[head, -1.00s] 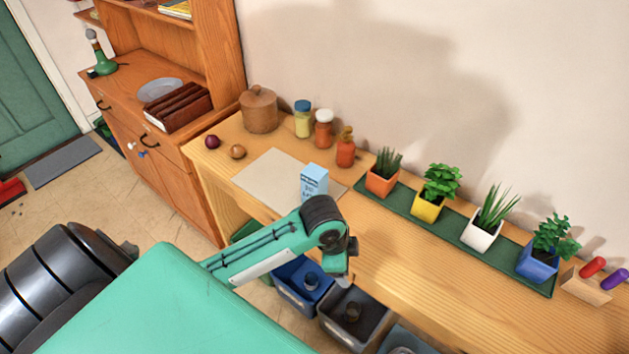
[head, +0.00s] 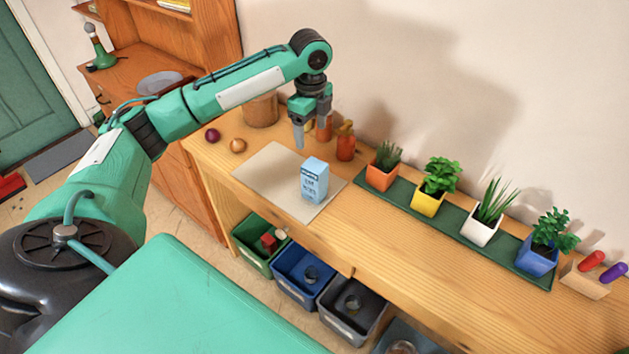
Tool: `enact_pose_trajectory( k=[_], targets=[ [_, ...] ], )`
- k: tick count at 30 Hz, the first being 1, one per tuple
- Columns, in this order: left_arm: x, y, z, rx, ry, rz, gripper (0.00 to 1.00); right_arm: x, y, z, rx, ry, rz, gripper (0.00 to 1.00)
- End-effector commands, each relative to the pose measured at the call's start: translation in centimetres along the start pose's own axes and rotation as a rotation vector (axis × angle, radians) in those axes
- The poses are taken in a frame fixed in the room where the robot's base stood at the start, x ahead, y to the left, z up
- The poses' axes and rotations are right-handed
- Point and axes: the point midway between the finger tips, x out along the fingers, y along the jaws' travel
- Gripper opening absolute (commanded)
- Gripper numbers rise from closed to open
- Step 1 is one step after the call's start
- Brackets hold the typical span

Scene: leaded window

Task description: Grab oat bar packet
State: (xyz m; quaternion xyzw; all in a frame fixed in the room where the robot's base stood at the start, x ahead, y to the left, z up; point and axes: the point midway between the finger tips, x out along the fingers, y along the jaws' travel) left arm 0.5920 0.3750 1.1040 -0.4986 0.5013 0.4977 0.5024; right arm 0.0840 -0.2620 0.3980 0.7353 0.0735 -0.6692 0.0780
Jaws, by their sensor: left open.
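The oat bar packet (head: 314,181) appears to be the light blue box with dark print; the print is too small to read. It stands upright on a beige mat (head: 262,183) on the wooden counter. My left gripper (head: 309,138) is open and points down. My right gripper is not in view.
An orange-red bottle (head: 345,142) stands close right of the gripper. Potted plants on a green tray (head: 407,201) line the right. Bins (head: 299,275) sit below. The counter front is clear.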

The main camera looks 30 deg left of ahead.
Motion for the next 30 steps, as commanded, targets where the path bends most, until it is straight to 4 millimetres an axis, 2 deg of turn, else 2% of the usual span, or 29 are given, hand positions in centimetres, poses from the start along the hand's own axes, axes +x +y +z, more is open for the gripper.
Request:
enact_pose_trajectory(
  k=[4, 12, 15, 23, 27, 30],
  targets=[
    [0.9, 0.0, 0.3, 0.002, 0.000, 0.006, 0.71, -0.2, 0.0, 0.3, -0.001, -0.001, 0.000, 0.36],
    [6.1, 0.1, 0.2, 0.001, 0.001, 0.006, 0.71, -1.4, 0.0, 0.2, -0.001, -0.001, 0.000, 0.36],
    [7.4, 0.0, 0.1, 0.001, 0.001, 0.004, 0.71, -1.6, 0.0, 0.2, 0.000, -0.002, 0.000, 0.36],
    [9.2, 0.2, -0.4, 0.002, 0.000, 0.005, 0.71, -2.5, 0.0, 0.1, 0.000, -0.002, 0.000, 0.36],
    [11.2, 0.5, -1.4, 0.002, 0.001, 0.005, 0.71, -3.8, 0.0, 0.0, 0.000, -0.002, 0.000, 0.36],
    [12.6, 0.4, -1.2, 0.000, 0.000, 0.004, 0.71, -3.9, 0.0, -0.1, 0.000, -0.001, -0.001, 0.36]
  ],
)
